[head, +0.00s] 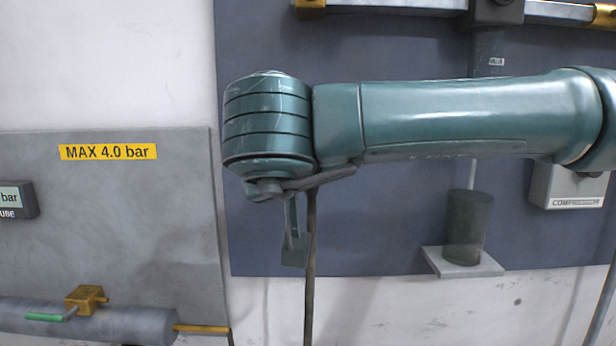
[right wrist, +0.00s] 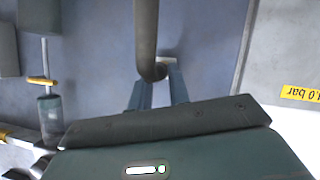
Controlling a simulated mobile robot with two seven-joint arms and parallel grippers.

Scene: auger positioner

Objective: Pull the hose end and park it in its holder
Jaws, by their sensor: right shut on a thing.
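A dark hose (head: 309,270) hangs almost straight down below my right wrist in the head view. My right gripper (head: 298,232) is shut on the hose near its upper end, with its fingers partly hidden by the wrist. In the right wrist view, which is upside down, the hose (right wrist: 146,35) runs to the upper edge of the picture. Its rounded end sits between the fingertips of my right gripper (right wrist: 160,82). I cannot tell which fixture is the hose's holder. My left gripper is not in view.
A dark translucent cylinder (head: 467,228) stands on a pale shelf (head: 465,263) on the blue-grey wall panel. The compressor box (head: 568,188) is right of it. At left are a "MAX 4.0 bar" label (head: 108,152) and a grey pipe (head: 130,320) with a brass valve (head: 86,298).

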